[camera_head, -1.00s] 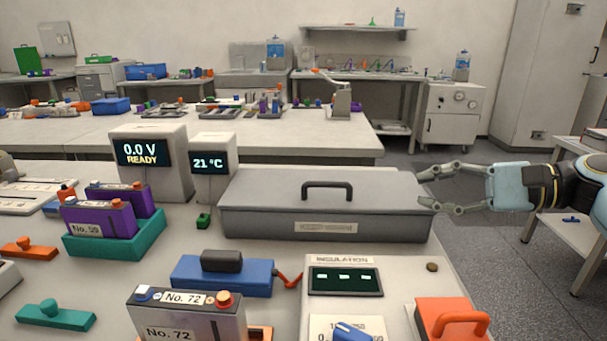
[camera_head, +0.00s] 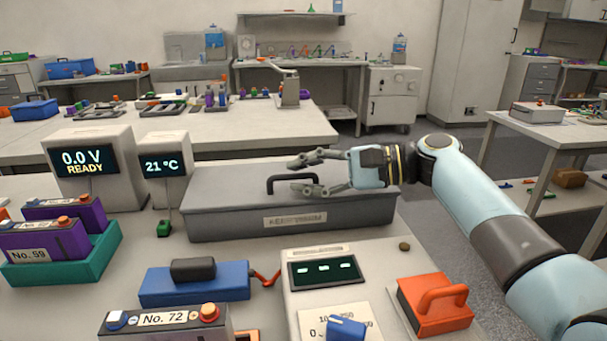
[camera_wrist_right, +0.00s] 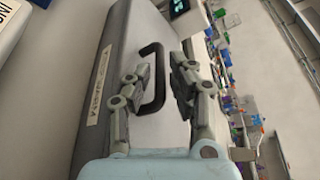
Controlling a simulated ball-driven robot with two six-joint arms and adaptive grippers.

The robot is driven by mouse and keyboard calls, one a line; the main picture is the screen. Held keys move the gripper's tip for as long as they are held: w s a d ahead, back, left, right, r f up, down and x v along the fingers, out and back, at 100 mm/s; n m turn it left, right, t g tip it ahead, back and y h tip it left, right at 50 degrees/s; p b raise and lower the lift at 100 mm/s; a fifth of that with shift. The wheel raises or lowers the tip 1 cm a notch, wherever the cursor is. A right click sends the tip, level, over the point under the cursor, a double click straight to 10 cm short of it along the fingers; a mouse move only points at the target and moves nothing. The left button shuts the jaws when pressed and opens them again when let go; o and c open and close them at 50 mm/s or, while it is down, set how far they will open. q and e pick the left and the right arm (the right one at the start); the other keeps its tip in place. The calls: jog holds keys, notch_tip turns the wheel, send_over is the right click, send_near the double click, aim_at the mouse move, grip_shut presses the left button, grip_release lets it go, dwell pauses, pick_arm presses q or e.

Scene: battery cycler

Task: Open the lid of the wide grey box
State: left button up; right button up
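The wide grey box (camera_head: 240,222) stands on the bench with its lid (camera_head: 225,188) down. A black handle (camera_head: 270,183) rises from the lid's middle, and a label is on the front. My right gripper (camera_head: 297,175) is open, its fingers reaching from the right over the lid beside the handle. In the right wrist view the right gripper (camera_wrist_right: 157,78) has its two fingers apart, with the handle (camera_wrist_right: 152,75) showing between them, nearer the left finger. I cannot tell whether a finger touches the handle. My left gripper is not in view.
The voltage display unit (camera_head: 95,165) and temperature display (camera_head: 163,165) stand left of the box. In front are a blue block (camera_head: 195,285), the insulation tester (camera_head: 322,270) and an orange block with a handle (camera_head: 435,305). Purple batteries sit in a green tray (camera_head: 65,262).

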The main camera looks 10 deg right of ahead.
jog(key=shift+a, duration=0.1)
grip_shut()
dwell(0.4)
